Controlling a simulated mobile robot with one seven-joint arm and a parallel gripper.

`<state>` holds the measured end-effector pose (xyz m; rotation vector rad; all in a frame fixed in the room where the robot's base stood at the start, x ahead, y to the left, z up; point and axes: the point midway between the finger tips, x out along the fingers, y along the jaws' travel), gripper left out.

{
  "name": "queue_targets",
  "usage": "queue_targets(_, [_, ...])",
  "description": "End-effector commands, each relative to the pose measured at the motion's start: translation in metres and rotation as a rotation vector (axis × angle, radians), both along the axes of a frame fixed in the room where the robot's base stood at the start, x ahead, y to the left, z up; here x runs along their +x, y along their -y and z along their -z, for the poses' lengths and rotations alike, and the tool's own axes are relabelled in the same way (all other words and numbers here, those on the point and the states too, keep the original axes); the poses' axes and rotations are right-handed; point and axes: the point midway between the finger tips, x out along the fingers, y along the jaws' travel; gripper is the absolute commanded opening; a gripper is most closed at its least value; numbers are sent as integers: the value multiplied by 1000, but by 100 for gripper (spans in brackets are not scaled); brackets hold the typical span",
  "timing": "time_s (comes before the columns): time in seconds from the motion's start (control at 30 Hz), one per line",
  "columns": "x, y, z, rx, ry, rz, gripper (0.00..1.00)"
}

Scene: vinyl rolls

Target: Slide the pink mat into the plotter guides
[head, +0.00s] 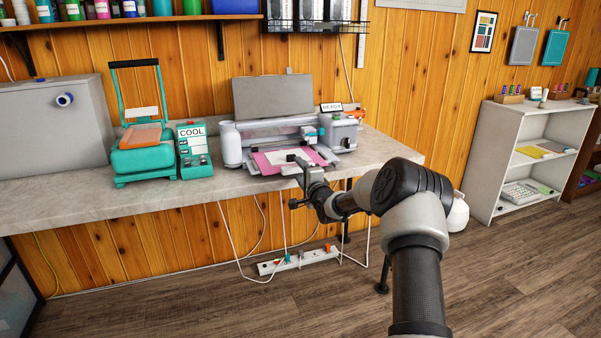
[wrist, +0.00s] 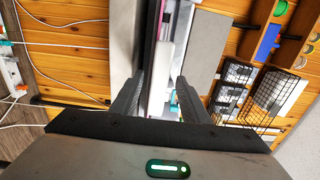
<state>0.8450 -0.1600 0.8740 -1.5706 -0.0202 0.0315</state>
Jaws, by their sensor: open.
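The pink mat (head: 262,162) lies at the front of the plotter (head: 262,133) on the worktop, with a white sheet (head: 285,156) on it. Its far edge is close to the plotter's front opening; I cannot tell whether it sits between the guides. My gripper (head: 296,161) is at the mat's front right edge in the head view and hides part of it. In the wrist view my gripper (wrist: 158,88) has its two fingers apart, with pale and pinkish edges seen between them. I cannot tell whether the fingers touch the mat.
A teal heat press (head: 145,150) and its control box reading COOL (head: 194,150) stand left of the plotter. Cables and a power strip (head: 298,262) lie below.

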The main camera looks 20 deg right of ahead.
Motion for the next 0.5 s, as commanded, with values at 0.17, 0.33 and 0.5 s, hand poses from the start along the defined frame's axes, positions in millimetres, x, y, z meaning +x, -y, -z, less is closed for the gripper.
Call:
queue_targets(0.17, [-4,1,-1,0,1,1,42])
queue_targets(0.33, [-11,1,-1,0,1,0,42])
queue_targets(0.5, [-18,1,-1,0,0,0,42])
